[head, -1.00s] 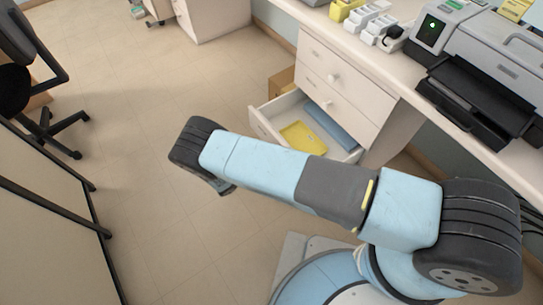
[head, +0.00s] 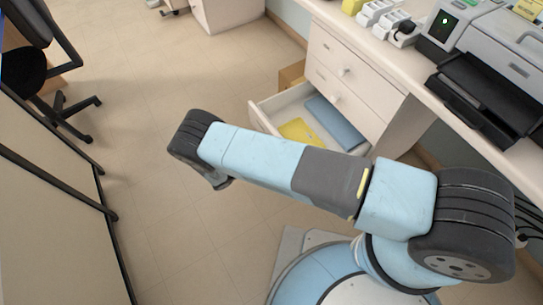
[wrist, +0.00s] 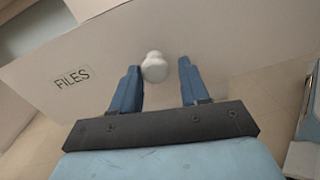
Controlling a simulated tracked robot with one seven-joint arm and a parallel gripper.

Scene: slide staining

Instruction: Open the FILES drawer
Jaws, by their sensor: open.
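The FILES drawer (head: 258,117) is the lowest drawer of the white cabinet under the counter. It stands pulled out, with a yellow folder (head: 297,130) and a blue folder (head: 334,122) inside. In the wrist view its pale front (wrist: 225,55) carries the FILES label (wrist: 72,78) and a round white knob (wrist: 154,67). My gripper (wrist: 160,80) is open, with one blue finger on each side of the knob. Whether either finger touches the knob I cannot tell. In the head view my arm hides the fingers and the knob.
Two shut drawers with white knobs (head: 344,72) are above. A cardboard box (head: 291,76) is beside the cabinet. A black printer tray (head: 485,100) is on the counter. A chair (head: 50,95) and a partition (head: 50,215) are at left. The floor between is clear.

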